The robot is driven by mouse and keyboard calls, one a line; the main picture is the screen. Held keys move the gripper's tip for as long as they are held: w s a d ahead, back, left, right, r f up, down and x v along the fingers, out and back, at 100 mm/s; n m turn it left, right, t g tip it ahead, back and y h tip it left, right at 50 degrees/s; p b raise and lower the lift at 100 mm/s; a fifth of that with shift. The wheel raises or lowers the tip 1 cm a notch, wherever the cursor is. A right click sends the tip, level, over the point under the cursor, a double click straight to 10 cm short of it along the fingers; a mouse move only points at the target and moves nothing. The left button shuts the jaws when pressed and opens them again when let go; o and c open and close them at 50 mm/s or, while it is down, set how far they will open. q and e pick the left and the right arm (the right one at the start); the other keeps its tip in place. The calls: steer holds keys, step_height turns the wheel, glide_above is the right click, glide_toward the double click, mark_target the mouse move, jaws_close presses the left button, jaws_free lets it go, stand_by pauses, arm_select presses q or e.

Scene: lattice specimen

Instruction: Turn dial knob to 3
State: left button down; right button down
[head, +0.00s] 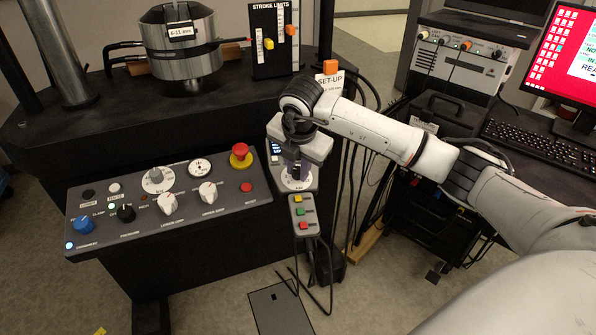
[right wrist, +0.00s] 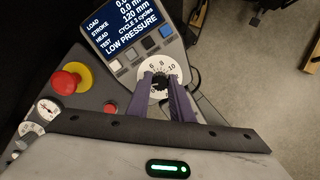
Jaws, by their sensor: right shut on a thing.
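The white numbered dial (right wrist: 158,65) sits on the small grey control box below its screen. The numerals 6, 8 and 10 can be made out at its upper edge; the rest is covered by the fingers. The dark dial knob (right wrist: 160,80) stands at its centre, between the purple fingertips of my right gripper (right wrist: 160,88), which is shut on it. In the head view my right gripper (head: 296,168) points down onto the dial (head: 296,183) and hides the knob. I cannot read the knob's pointer. My left gripper is not in view.
The box's screen (right wrist: 130,28) reads LOW PRESSURE. A grey panel (head: 237,192) with knobs and a red emergency button (head: 240,152) is close on the left. A button pendant (head: 304,214) hangs just below the dial, with loose cables beside it.

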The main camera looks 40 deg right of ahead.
steer(key=shift+d+m, duration=0.1)
steer(key=shift+m, duration=0.6)
steer(key=shift+r, duration=0.1)
steer(key=c, duration=1.6)
jaws_free()
steer(key=shift+o, duration=0.2)
steer(key=v, duration=1)
steer(key=shift+r, duration=0.1)
